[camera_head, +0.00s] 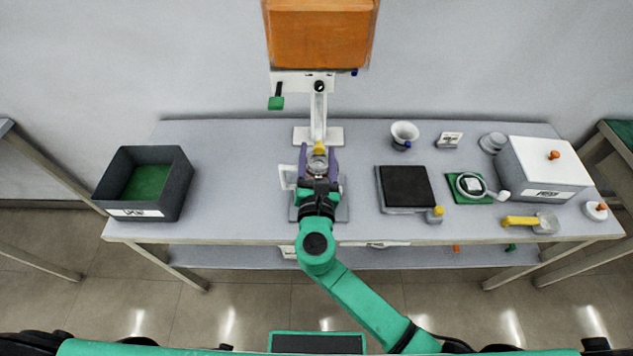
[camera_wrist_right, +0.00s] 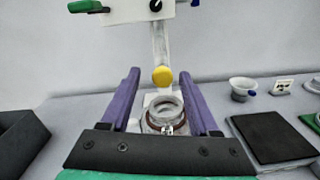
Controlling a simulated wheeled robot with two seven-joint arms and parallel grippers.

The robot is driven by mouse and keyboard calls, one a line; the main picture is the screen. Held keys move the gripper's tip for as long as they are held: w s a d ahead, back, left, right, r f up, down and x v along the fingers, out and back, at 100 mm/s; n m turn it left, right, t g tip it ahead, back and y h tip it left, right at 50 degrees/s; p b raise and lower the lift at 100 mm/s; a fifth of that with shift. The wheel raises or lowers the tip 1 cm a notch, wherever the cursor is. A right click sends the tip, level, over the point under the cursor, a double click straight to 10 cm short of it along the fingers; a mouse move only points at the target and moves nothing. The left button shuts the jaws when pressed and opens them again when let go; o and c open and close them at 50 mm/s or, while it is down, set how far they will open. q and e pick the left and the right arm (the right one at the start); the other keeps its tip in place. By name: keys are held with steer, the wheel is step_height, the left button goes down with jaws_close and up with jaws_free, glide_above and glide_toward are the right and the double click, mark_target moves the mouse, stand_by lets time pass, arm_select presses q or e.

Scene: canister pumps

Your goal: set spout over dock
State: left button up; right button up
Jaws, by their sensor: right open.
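An orange canister (camera_head: 320,35) stands high at the back centre, above a white plate with a green lever (camera_head: 276,103) and a black knob (camera_head: 319,86). A pale vertical post or tube (camera_head: 318,115) runs below it. A yellow round tip (camera_head: 319,147), perhaps the spout's end, shows at its lower end and in the right wrist view (camera_wrist_right: 162,76). A glass jar with a brown band and metal clasp (camera_wrist_right: 163,117) stands below it. My right gripper (camera_head: 319,160) is open, its purple fingers on either side of the jar; contact is unclear. I cannot identify the dock. My left gripper is out of view.
A dark bin with a green floor (camera_head: 147,183) stands left. Right are a white cup (camera_head: 404,133), a black-topped scale (camera_head: 407,187), a green mat with a round item (camera_head: 470,186), a yellow-handled scoop (camera_head: 530,222) and a white box (camera_head: 545,170). The table's left middle is clear.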

steer(key=s+b, duration=0.2)
steer(key=s, duration=0.8)
steer(key=shift+w, duration=0.1)
